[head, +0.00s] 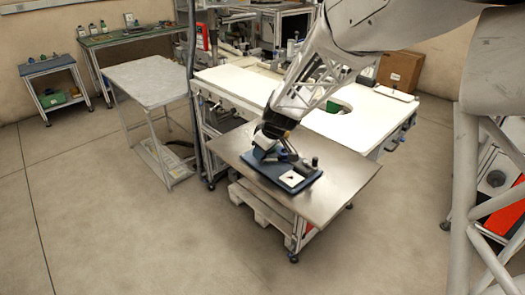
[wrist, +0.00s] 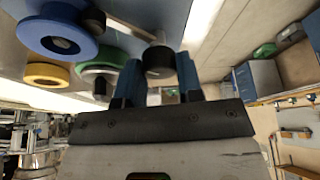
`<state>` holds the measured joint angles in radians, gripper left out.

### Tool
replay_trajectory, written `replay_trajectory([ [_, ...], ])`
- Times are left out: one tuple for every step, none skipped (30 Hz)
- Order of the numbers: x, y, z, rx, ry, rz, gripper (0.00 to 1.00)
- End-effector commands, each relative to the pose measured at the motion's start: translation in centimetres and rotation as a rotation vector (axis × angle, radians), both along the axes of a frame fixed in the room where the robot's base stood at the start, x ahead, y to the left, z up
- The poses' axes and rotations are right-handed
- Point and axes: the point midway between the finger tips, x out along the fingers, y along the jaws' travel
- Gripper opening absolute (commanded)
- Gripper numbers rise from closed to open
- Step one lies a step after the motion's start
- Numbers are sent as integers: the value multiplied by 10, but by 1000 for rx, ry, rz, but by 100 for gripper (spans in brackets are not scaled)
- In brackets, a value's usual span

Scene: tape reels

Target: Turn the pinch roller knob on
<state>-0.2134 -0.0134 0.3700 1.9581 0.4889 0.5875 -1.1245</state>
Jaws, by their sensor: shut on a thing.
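A black round knob (wrist: 158,58) stands out from the blue tape panel (wrist: 180,14) in the wrist view. The two blue fingers of my gripper (wrist: 160,76) are on either side of it, and my gripper is shut on it. In the head view my gripper (head: 287,154) is low over the dark blue panel (head: 258,172), which lies on a metal table. The fingers and the held knob are too small there to make out surely. I cannot tell which way the knob is turned.
In the wrist view a blue reel (wrist: 58,38), a yellow ring (wrist: 46,75) and a green reel (wrist: 98,58) sit left of the knob. A black post (head: 315,161) stands at the panel's right end. The metal table (head: 335,191) is bare around the panel.

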Motion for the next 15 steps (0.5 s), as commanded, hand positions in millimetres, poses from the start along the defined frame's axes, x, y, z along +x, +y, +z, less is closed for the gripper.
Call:
replay_trajectory([
  [0,0,0,0,0,1,10],
  [0,0,0,0,0,1,10],
  [0,0,0,0,0,1,10],
  [0,0,0,0,0,1,10],
  [0,0,0,0,0,1,10],
  [0,0,0,0,0,1,10],
  [0,0,0,0,0,1,10],
  [0,0,0,0,0,1,10],
  [0,0,0,0,0,1,10],
  [0,0,0,0,0,1,38],
  [0,0,0,0,0,1,43],
  [0,0,0,0,0,1,49],
  [0,0,0,0,0,1,54],
  [0,0,0,0,0,1,58],
  [0,0,0,0,0,1,59],
])
